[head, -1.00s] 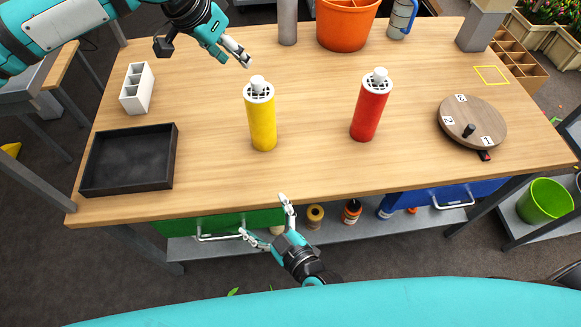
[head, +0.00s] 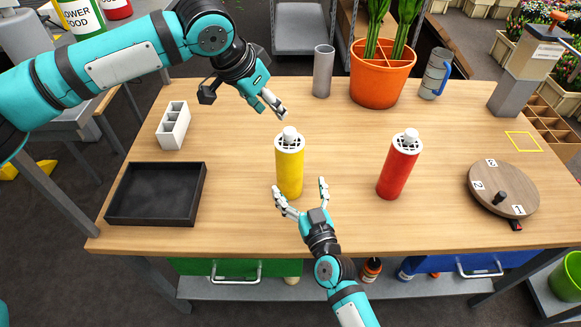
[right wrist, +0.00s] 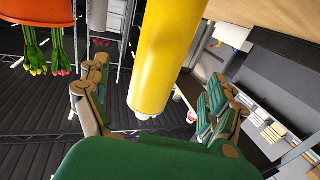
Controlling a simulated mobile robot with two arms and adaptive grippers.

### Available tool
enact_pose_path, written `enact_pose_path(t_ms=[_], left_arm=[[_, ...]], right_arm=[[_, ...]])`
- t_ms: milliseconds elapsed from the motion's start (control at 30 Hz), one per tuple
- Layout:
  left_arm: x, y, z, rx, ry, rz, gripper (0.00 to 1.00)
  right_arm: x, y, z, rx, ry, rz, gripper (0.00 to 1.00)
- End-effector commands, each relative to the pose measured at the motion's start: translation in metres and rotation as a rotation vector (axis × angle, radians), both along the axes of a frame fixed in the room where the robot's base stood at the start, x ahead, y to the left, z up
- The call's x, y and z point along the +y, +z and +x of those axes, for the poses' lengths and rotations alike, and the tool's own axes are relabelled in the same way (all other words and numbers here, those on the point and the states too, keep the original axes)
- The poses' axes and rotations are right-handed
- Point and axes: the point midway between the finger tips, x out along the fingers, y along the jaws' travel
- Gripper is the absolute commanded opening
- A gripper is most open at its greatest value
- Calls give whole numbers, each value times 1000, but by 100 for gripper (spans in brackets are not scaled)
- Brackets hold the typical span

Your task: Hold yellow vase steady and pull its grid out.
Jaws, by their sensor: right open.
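The yellow vase (head: 289,170) stands upright on the table. A white grid (head: 289,142) with a white knob (head: 290,133) sits in its top. My right gripper (head: 300,187) is open at the near side of the vase, low down, with one finger to each side in the head view. In the right wrist view the yellow vase (right wrist: 165,60) shows between the spread fingers, with gaps on both sides. My left gripper (head: 277,108) is above and behind the vase, close to the grid, apparently empty. Its fingers overlap, so its opening is unclear.
A red vase (head: 398,170) with a similar grid stands to the right. A black tray (head: 155,221) and white divided holder (head: 173,125) are at left. An orange pot (head: 380,82) and grey cylinder (head: 323,72) stand behind. A round wooden board (head: 515,185) lies at right.

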Motion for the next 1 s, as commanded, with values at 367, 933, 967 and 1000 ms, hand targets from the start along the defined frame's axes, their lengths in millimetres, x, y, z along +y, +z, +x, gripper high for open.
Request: enact_pose_path(t_ms=[367,933,967,1000], left_arm=[[0,0,0,0,0,0,38],[0,0,0,0,0,0,38],[0,0,0,0,0,0,38],[0,0,0,0,0,0,38]], right_arm=[[21,0,64,-2,1,-2,93],[25,0,78,0,0,-2,84],[25,0,77,0,0,-2,80],[25,0,77,0,0,-2,75]])
